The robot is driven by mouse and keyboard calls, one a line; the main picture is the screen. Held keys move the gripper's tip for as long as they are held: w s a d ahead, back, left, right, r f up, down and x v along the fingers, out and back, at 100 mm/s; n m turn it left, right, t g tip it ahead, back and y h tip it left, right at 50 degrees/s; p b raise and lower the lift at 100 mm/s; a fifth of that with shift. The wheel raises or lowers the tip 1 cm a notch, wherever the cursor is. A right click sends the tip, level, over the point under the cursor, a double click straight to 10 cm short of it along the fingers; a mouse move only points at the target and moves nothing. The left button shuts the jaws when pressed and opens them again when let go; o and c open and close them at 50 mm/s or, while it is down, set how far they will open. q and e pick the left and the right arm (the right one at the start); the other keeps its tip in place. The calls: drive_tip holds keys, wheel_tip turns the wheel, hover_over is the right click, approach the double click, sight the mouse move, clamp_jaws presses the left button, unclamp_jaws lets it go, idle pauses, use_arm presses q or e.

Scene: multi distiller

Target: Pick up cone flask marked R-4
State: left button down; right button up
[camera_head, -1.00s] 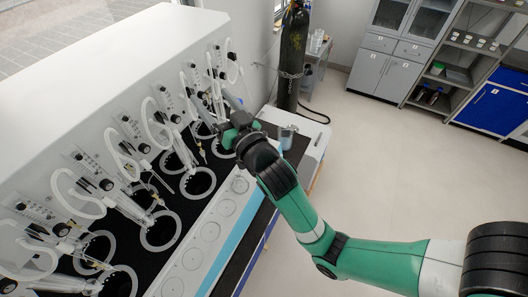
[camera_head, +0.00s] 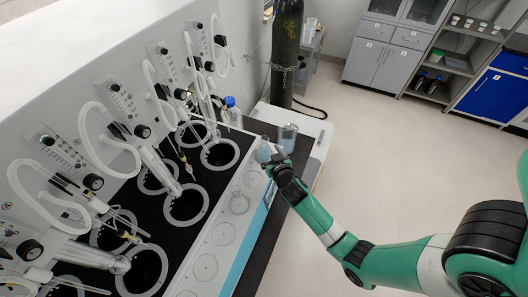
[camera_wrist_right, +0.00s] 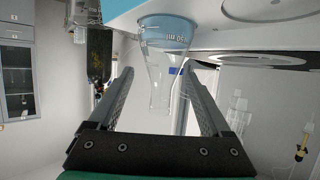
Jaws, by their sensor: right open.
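A clear cone flask (camera_head: 264,151) with a bluish lower part stands at the far right end of the distiller's front ledge. In the right wrist view the flask (camera_wrist_right: 161,65) appears upside down, between my two fingers. A small printed mark shows on it, but I cannot read R-4. My right gripper (camera_head: 275,163) is at the flask in the head view. In the right wrist view the gripper (camera_wrist_right: 156,74) is open, with a finger on each side of the flask and visible gaps. My left gripper is not in view.
A glass beaker (camera_head: 287,138) stands just behind and right of the flask. A blue-capped bottle (camera_head: 233,113) stands to its left. The distiller's round heating wells (camera_head: 220,153) and glassware fill the left. A dark gas cylinder (camera_head: 286,60) stands behind. The floor at right is clear.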

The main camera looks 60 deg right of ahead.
drive_tip(key=shift+w+r+b+x, duration=0.1)
drive_tip(key=shift+r+b+x, duration=0.1)
drive_tip(key=shift+x, duration=1.35)
drive_tip(key=shift+w+r+b+x, duration=0.1)
drive_tip(key=shift+r+b+x, duration=0.1)
drive_tip(key=shift+x, duration=1.35)
drive_tip(key=shift+c, duration=0.3)
clamp_jaws()
